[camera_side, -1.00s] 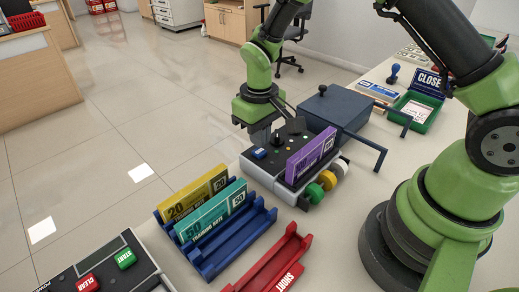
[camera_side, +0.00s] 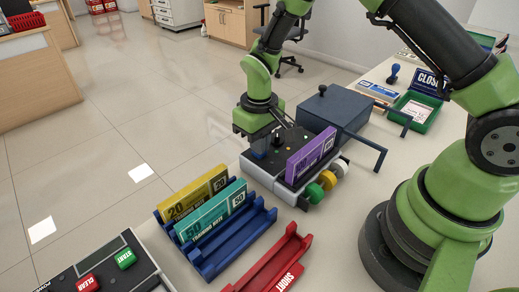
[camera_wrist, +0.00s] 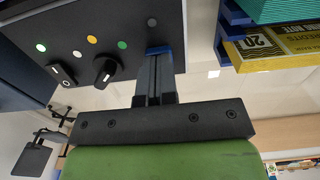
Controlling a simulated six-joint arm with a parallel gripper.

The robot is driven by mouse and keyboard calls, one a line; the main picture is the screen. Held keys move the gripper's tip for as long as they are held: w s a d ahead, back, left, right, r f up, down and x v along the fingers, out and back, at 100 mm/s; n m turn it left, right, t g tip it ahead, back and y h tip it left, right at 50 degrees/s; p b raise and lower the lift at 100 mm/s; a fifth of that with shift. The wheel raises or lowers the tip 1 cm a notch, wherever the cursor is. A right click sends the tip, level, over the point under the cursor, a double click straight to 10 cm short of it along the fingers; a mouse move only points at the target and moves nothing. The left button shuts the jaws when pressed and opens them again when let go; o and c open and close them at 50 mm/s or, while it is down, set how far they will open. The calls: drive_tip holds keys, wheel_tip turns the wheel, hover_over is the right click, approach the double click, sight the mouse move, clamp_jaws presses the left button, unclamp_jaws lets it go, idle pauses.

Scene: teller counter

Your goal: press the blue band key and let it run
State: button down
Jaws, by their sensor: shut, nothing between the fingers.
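The banding machine (camera_side: 264,179) is a grey and black box on the counter, with a purple bundle of notes (camera_side: 311,153) standing in it. My gripper (camera_side: 260,152) is shut and empty, pointing down over the machine's left end, where it hides the blue key in the side view. In the wrist view, the fingertips of my gripper (camera_wrist: 157,58) are at the blue key (camera_wrist: 160,50), covering most of it. The key's blue edge shows just past the tips. I cannot tell whether it is pressed down.
A black knob (camera_wrist: 105,70), a rocker switch (camera_wrist: 62,74) and several small lights share the panel. Green, yellow and white rolls (camera_side: 327,180) sit at the machine's front. A blue rack (camera_side: 238,245) with note bundles, a red tray (camera_side: 270,262) and a dark box (camera_side: 335,112) stand nearby.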

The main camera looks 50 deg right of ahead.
drive_tip(key=shift+f, duration=0.2)
wheel_tip(320, 180, up, 9)
idle(1.1)
drive_tip(key=shift+r, duration=0.15)
drive_tip(key=s+r+m+t+y, duration=0.1)
drive_tip(key=s+r+t, duration=0.1)
drive_tip(key=s+r, duration=0.35)
drive_tip(key=s+r+m+t, duration=0.1)
drive_tip(key=s+r+t, duration=0.15)
drive_tip(key=r, duration=0.55)
drive_tip(key=s+r+m+t+y, duration=0.1)
drive_tip(key=s+r+m+t, duration=0.1)
drive_tip(key=s, duration=0.9)
drive_tip(key=shift+d+r+t, duration=0.35)
drive_tip(key=shift+d, duration=0.05)
idle(0.7)
